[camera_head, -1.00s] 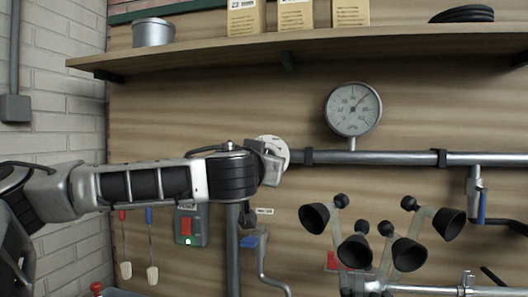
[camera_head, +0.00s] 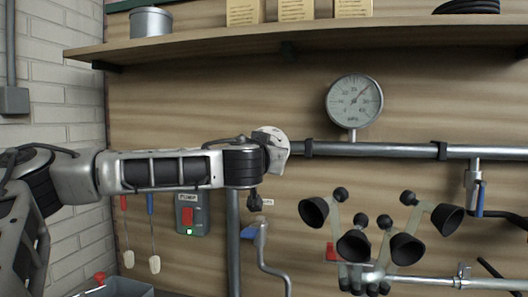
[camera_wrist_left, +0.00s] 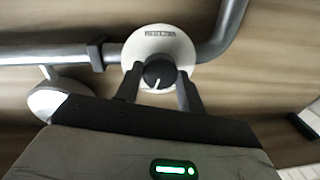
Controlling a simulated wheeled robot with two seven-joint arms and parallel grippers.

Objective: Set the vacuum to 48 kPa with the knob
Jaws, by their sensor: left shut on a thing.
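The black vacuum knob (camera_wrist_left: 158,74) sits on a round white plate (camera_wrist_left: 160,42) at the pipe in the left wrist view. Its white pointer line points downward in that view. My left gripper (camera_wrist_left: 158,86) is shut on the knob, one finger on each side. The round vacuum gauge (camera_head: 354,101) stands on the pipe. Its needle points to the upper right; the exact value is too small to read. My right gripper is not in view.
The grey pipe (camera_head: 390,151) runs right from the knob. Several black suction cups (camera_head: 407,249) hang below it. A pump switch box (camera_head: 192,214) with a green light and a blue-handled valve (camera_head: 256,230) are below my left arm. A shelf (camera_head: 210,42) runs above.

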